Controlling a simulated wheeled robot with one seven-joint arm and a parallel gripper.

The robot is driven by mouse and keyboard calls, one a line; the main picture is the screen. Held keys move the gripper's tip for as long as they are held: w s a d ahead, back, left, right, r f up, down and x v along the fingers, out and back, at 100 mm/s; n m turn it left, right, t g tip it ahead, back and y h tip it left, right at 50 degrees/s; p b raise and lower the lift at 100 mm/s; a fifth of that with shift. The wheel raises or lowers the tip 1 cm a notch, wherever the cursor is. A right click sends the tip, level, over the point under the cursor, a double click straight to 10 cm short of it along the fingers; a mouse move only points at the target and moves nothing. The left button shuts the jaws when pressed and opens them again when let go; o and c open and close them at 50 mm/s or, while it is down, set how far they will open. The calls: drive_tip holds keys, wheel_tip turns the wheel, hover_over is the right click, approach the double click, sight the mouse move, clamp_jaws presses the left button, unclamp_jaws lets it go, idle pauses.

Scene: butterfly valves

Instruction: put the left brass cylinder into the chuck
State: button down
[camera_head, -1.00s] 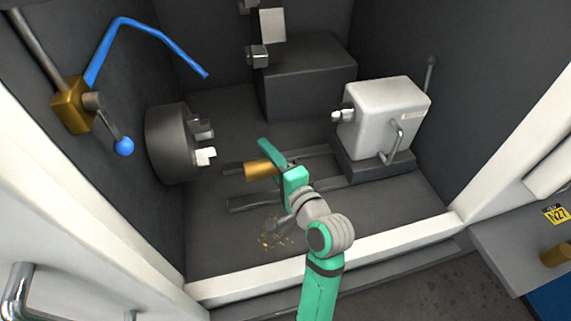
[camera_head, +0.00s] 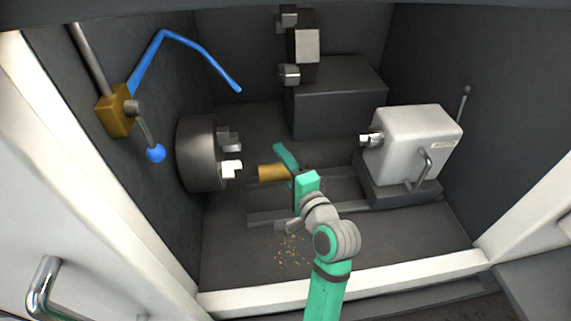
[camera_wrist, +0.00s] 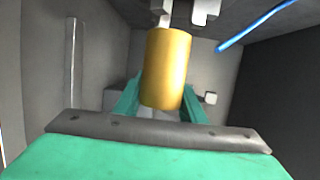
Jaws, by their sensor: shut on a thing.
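The brass cylinder (camera_head: 272,172) is held sideways in my gripper (camera_head: 292,172), its free end pointing left toward the chuck. The chuck (camera_head: 198,153) is a dark round body on the left wall with pale jaws (camera_head: 231,169). A gap shows between the cylinder's end and the chuck jaws in the head view. In the wrist view the cylinder (camera_wrist: 166,68) stands between my green fingers (camera_wrist: 160,104), with the pale chuck jaws (camera_wrist: 205,10) beyond its far end. The cylinder's gripped end is partly hidden by my fingers.
A white tailstock (camera_head: 412,145) stands right on rails (camera_head: 285,215). A dark block (camera_head: 335,105) is at the back. A blue hose (camera_head: 190,45) and a blue-knobbed lever (camera_head: 155,153) are at the left wall. Brass chips (camera_head: 291,250) lie on the floor.

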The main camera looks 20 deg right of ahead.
drive_tip(key=shift+w, duration=4.6)
drive_tip(key=w+a, duration=0.1)
drive_tip(key=a, duration=0.5)
drive_tip(key=shift+w+r, duration=0.15)
drive_tip(key=shift+w, duration=0.05)
drive_tip(key=shift+a, duration=0.2)
drive_tip(key=shift+w+a+f, duration=0.1)
drive_tip(key=shift+a+f, duration=0.1)
drive_tip(key=shift+f, duration=0.05)
drive_tip(key=c, duration=1)
unclamp_jaws()
drive_tip(key=shift+c, duration=0.2)
drive_tip(key=shift+d+f, duration=0.15)
drive_tip(key=shift+d, duration=0.05)
drive_tip(key=shift+o, duration=0.2)
